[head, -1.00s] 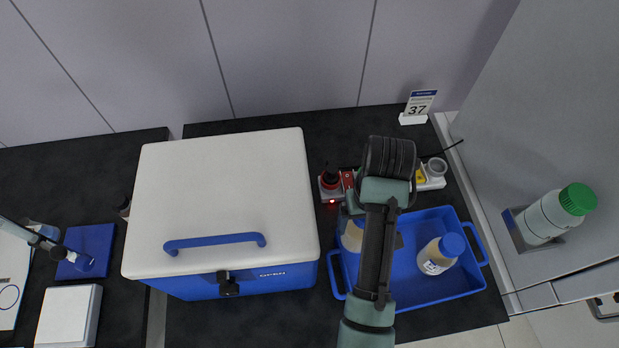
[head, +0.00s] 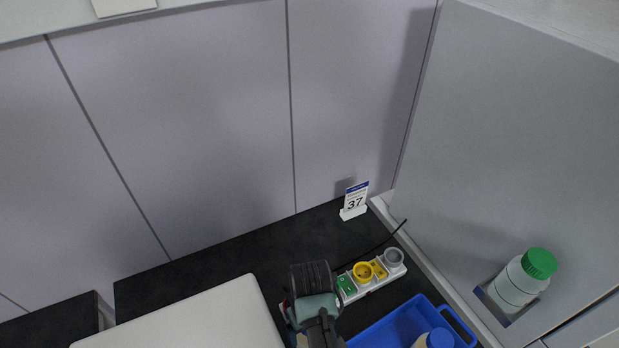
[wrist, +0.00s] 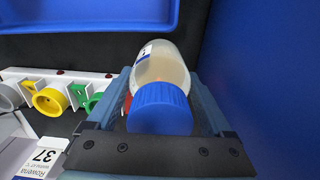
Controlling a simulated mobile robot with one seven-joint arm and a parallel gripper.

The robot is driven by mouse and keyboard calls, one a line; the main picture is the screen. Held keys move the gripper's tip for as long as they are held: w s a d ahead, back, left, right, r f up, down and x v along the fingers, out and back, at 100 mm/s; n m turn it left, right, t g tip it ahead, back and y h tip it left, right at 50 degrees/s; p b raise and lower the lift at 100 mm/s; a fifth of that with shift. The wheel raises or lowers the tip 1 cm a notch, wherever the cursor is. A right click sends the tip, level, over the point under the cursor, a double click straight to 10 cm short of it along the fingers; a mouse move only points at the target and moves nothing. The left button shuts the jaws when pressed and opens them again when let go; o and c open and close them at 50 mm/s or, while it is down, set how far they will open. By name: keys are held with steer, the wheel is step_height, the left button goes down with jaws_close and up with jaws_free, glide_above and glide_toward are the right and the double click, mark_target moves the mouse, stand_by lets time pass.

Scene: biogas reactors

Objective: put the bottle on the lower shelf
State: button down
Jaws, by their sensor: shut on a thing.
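A bottle with a blue screw cap (wrist: 160,108) and a pale body with tan contents shows in the wrist view. My gripper (wrist: 162,85) is shut on it, with one finger on each side and the cap toward the camera. In the head view the front of my arm shows at the bottom, over the bench beside the power strip; its fingers and the held bottle are hidden there. A pale ledge (head: 60,25) runs along the wall at the top left; I cannot tell whether it is the lower shelf.
A blue tray (head: 385,330) holds another blue-capped bottle (head: 434,340). A white cooler lid (head: 190,325) is at lower left. A power strip (head: 370,278) and a "37" card (head: 354,201) stand behind. A green-capped bottle (head: 522,282) sits in a holder at right.

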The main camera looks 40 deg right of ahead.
steer(key=shift+f, duration=1.05)
steer(key=shift+f, duration=0.2)
jaws_free()
steer(key=shift+r, duration=0.1)
